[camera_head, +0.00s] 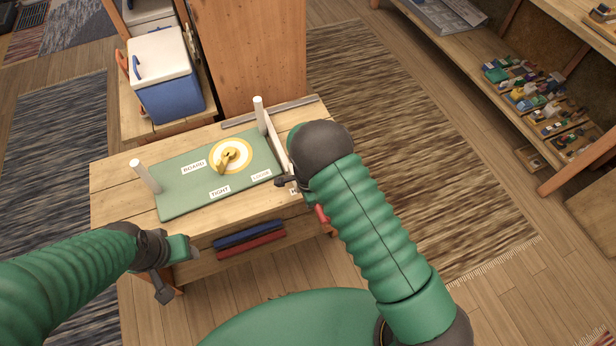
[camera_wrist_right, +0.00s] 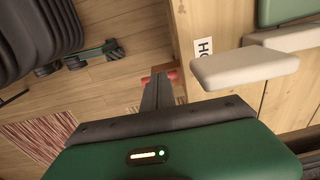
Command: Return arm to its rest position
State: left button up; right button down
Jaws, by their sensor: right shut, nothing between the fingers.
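My right gripper (camera_head: 283,182) is at the right end of the wooden workbench (camera_head: 110,190), beside the green board (camera_head: 185,202). In the right wrist view its fingers (camera_wrist_right: 158,78) are together with nothing held. A red object (camera_head: 321,213) is close by at the bench edge; it also shows beyond the fingertips in the wrist view (camera_wrist_right: 172,74). My left gripper (camera_head: 163,290) hangs at the bench's front left, apart from the board; its finger gap is unclear. My right forearm hides part of the bench's right end.
A blue cooler (camera_head: 172,95) stands behind, left of a tall wooden panel (camera_head: 245,60). Shelves with small items (camera_head: 530,95) are at right. Floor lies between.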

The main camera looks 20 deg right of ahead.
jog(key=s+d+r+n+p, duration=0.1)
jog(key=s+r+n, duration=0.4)
jog(key=r, duration=0.4)
jog(key=s+d+r+n+t+p, duration=0.1)
jog(key=s+d+r+n, duration=0.1)
jog(key=s+r+n, duration=0.3)
jog(key=s+d+r+n+t+p, duration=0.1)
jog(key=s+r+n, duration=0.4)
jog(key=r, duration=0.8)
jog(key=shift+s+d+r+n+p, duration=0.25)
jog(key=shift+n+p, duration=0.3)
jog(key=shift+n, duration=0.55)
jog(key=shift+s+f, duration=0.1)
